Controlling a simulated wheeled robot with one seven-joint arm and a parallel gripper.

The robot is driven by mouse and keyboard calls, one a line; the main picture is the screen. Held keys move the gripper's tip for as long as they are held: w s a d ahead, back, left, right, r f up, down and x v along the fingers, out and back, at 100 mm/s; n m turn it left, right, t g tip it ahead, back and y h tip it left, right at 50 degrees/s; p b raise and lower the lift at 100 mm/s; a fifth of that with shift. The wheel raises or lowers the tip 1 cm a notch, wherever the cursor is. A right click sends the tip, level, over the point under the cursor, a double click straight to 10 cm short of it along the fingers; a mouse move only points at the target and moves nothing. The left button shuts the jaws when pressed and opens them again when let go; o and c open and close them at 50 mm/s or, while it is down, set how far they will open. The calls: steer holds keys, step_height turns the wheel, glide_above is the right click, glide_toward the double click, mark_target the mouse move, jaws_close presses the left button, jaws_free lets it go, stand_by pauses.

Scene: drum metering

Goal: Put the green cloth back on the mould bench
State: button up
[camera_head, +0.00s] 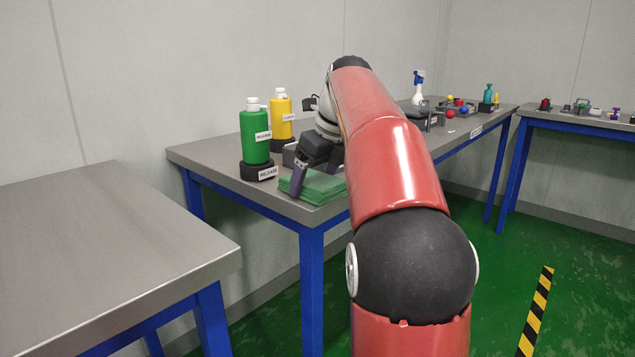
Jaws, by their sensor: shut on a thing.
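The green cloth (322,188) is a flat folded pad at the front corner of the blue-legged bench (215,155) in the middle. My gripper (318,184) is at the cloth, with one dark finger in front of it and the other at its far right side. It is shut on the cloth. The cloth is at or just above the bench top; I cannot tell if it touches. My red arm hides part of the bench and the cloth's right end. No label shows which bench is the mould bench.
A green bottle (255,135) and a yellow bottle (281,120) stand in dark holders left of my gripper. A spray bottle (418,88) and several small items stand farther along. An empty grey table (100,250) is at left. Another bench (575,118) stands at far right.

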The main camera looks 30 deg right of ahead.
steer(key=shift+f, duration=0.15)
steer(key=o, duration=0.9)
steer(key=shift+s+r, duration=0.1)
steer(key=shift+r, duration=0.4)
steer(key=p+v, duration=0.3)
steer(key=v, duration=0.8)
steer(key=s+a+f+n, duration=0.4)
steer(key=s+a+n, duration=0.1)
steer(key=a+n, duration=0.35)
steer(key=s+a+f+n, duration=0.3)
steer(key=s+f+n, duration=0.2)
steer(key=f+n, duration=0.2)
steer(key=s+a+f+n+h, duration=0.1)
steer(key=s+a+f+n, duration=0.2)
steer(key=s+f+n, duration=0.3)
steer(key=s+a+f+n+t, duration=0.1)
steer(key=s+a+f+n, duration=0.1)
steer(key=s+f+n, duration=0.4)
steer(key=shift+a+f+n+h, duration=0.15)
steer(key=shift+a+f+n, duration=0.05)
steer(key=shift+f+n, duration=0.95)
steer(key=shift+a+f+n+h, duration=0.15)
steer(key=shift+a+f+n, duration=0.05)
steer(key=shift+f+n, duration=0.9)
